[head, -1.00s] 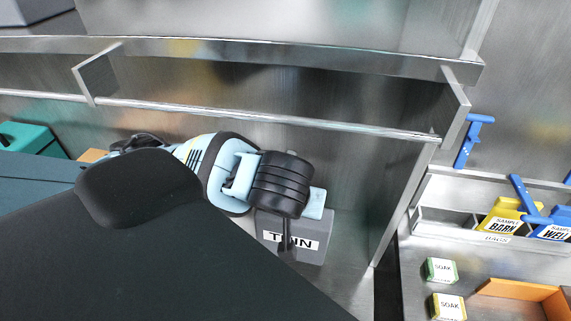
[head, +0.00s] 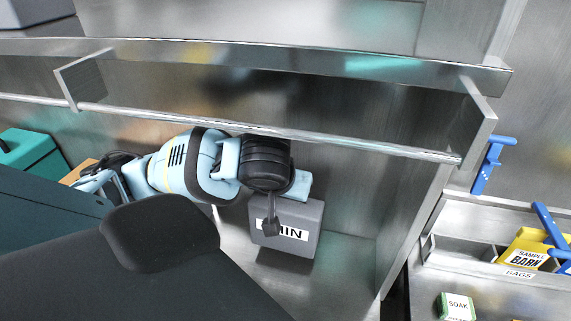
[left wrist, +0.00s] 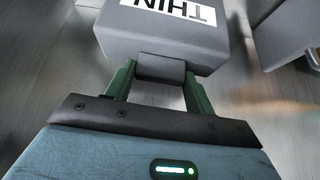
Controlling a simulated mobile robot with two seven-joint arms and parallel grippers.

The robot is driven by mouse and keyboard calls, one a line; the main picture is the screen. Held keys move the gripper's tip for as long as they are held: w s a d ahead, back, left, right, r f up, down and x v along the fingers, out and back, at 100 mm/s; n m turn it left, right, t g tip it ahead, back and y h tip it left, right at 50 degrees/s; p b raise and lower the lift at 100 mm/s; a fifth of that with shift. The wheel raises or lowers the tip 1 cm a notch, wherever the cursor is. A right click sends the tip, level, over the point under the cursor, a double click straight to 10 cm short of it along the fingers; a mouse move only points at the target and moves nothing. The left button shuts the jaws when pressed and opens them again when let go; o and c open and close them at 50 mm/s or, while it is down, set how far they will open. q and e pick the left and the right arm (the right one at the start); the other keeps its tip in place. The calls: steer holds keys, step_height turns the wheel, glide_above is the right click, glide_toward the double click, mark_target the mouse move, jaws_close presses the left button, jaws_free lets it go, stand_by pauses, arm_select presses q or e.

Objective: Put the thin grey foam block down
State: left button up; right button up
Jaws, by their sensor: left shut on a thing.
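The thin grey foam block (head: 312,232) is a grey box with a white label, partly covered by a dark part of my arm. In the left wrist view the block (left wrist: 165,42) shows its label reading THIN. My left gripper (left wrist: 160,72) is shut, its green fingers on either side of the small grey lug on the block's near side. In the head view the block is at the end of my left arm, below the metal rail; the fingertips are hidden there. Whether its underside touches the metal surface cannot be told. My right gripper is not in view.
A metal rail (head: 330,144) and an upper shelf edge (head: 300,62) run above the block. An upright panel (head: 415,225) stands to its right, with bare metal between. Another grey object (left wrist: 285,35) shows at right in the wrist view. Bags (head: 525,248) lie further right.

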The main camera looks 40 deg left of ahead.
arm_select(q)
steer(key=w+a+f, duration=0.4)
steer(key=a, duration=0.1)
steer(key=shift+b, duration=0.45)
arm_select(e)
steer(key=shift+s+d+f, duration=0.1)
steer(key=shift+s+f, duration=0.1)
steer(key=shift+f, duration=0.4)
arm_select(q)
steer(key=o, duration=1.3)
steer(key=shift+c, duration=0.2)
steer(key=p+v, duration=0.1)
steer(key=v, duration=0.5)
steer(key=shift+s+r, duration=0.1)
steer(key=shift+r, duration=0.25)
steer(key=shift+s+d+r, duration=0.15)
steer(key=shift+s+r, duration=0.05)
steer(key=shift+r, duration=0.15)
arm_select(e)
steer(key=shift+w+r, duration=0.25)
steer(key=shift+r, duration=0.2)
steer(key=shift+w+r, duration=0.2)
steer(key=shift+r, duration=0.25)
